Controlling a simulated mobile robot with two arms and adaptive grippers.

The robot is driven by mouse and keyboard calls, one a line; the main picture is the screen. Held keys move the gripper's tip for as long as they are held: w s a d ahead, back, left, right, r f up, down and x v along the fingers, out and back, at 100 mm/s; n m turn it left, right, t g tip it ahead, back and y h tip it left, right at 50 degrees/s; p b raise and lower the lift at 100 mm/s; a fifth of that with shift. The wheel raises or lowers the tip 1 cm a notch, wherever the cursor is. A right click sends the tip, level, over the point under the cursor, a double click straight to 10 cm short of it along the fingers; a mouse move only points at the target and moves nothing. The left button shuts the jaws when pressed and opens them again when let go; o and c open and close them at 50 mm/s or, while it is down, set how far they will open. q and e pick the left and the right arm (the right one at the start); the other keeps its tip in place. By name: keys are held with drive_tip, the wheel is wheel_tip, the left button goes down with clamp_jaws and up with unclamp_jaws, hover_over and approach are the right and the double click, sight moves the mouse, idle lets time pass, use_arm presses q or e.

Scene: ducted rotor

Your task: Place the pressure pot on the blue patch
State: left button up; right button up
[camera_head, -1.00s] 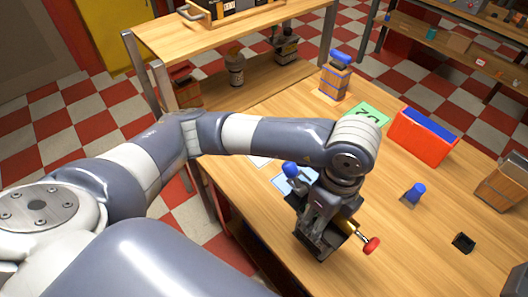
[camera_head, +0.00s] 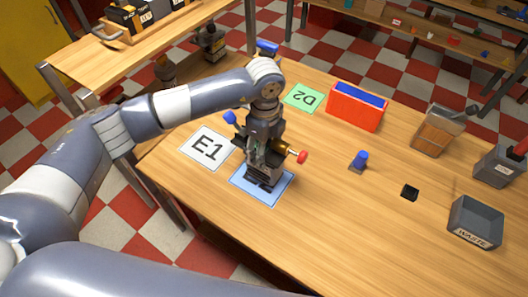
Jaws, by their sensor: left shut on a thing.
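The pressure pot (camera_head: 262,169) is a dark grey body with a blue knob on its left and a brass stem with a red knob on its right. My left gripper (camera_head: 264,143) is shut on it from above and covers much of it. The pot is upright over the blue patch (camera_head: 281,196), whose edges show around its base. I cannot tell whether the base touches the patch. My right gripper is not in view.
A white E1 card (camera_head: 194,145) lies left of the patch, a green D2 card (camera_head: 304,98) behind. A red bin (camera_head: 355,112), a blue-topped piece (camera_head: 360,160), a black block (camera_head: 409,192) and a grey tray (camera_head: 476,222) stand to the right. The front tabletop is clear.

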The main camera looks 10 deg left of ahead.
use_arm(q)
drive_tip(key=shift+w+a, duration=0.1)
drive_tip(key=shift+w, duration=0.1)
wheel_tip(320, 180, down, 3)
drive_tip(key=shift+r+p, duration=0.1)
drive_tip(key=shift+p, duration=0.75)
drive_tip(key=shift+f, duration=0.55)
drive_tip(key=o, duration=1.4)
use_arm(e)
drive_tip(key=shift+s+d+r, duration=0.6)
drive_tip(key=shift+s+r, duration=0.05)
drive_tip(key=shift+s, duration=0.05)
